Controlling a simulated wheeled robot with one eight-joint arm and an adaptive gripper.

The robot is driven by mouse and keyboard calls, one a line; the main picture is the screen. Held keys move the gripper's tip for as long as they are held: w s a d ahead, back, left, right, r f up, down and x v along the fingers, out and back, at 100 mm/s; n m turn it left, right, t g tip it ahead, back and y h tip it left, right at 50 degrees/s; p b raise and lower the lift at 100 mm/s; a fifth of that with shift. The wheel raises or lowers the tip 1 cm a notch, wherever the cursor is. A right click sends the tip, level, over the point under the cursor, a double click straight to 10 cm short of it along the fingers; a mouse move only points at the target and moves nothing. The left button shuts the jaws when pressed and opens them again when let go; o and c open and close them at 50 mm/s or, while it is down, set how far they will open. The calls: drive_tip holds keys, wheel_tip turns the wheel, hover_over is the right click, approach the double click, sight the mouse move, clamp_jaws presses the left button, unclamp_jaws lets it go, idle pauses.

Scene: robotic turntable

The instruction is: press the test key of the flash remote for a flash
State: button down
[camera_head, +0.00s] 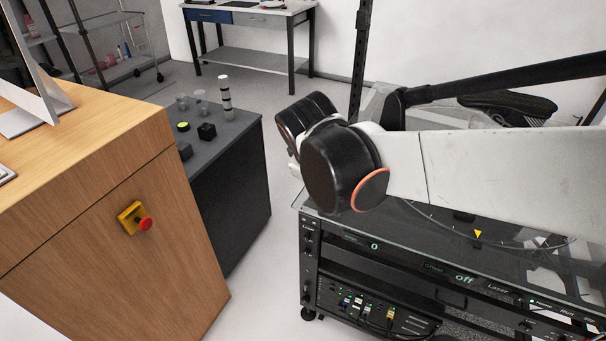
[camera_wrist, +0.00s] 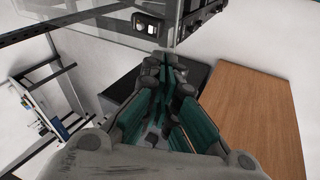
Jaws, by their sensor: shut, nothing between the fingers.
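A small black device with a pale face (camera_wrist: 149,25), possibly the flash remote, sits at the edge of the glass top, high in the wrist view. Its test key is too small to make out. My gripper (camera_wrist: 165,68) shows dark fingers with teal inner sides in the wrist view. The fingertips come together with nothing between them, and in the picture they lie just below the device, apart from it. In the head view my dark wrist joints cover the area around the gripper, and I cannot make out the device there.
The turntable console (camera_head: 318,238) with its glass top stands at the right, under my arm. A wooden cabinet (camera_head: 95,240) with a red stop button (camera_head: 145,223) stands at the left. A dark cabinet (camera_head: 235,180) bears several small items. Floor is free between cabinets and console.

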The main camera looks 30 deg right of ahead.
drive_tip(key=w+d+f+n+g+h+p, duration=0.1)
drive_tip(key=w+d+f+n+g+h, duration=0.1)
drive_tip(key=w+d+f+n+h, duration=0.3)
drive_tip(key=w+d+f+n, duration=0.1)
drive_tip(key=w+d+f, duration=0.1)
drive_tip(key=w+d, duration=0.2)
drive_tip(key=shift+w+d+g, duration=0.25)
drive_tip(key=shift+w+g, duration=0.15)
drive_tip(key=shift+w, duration=0.4)
drive_tip(key=shift+f, duration=0.1)
wheel_tip(320, 180, down, 9)
drive_tip(key=b, duration=0.6)
drive_tip(key=shift+r, duration=0.2)
drive_tip(key=shift+b, duration=0.35)
drive_tip(key=shift+f+b, duration=0.3)
drive_tip(key=shift+f, duration=0.05)
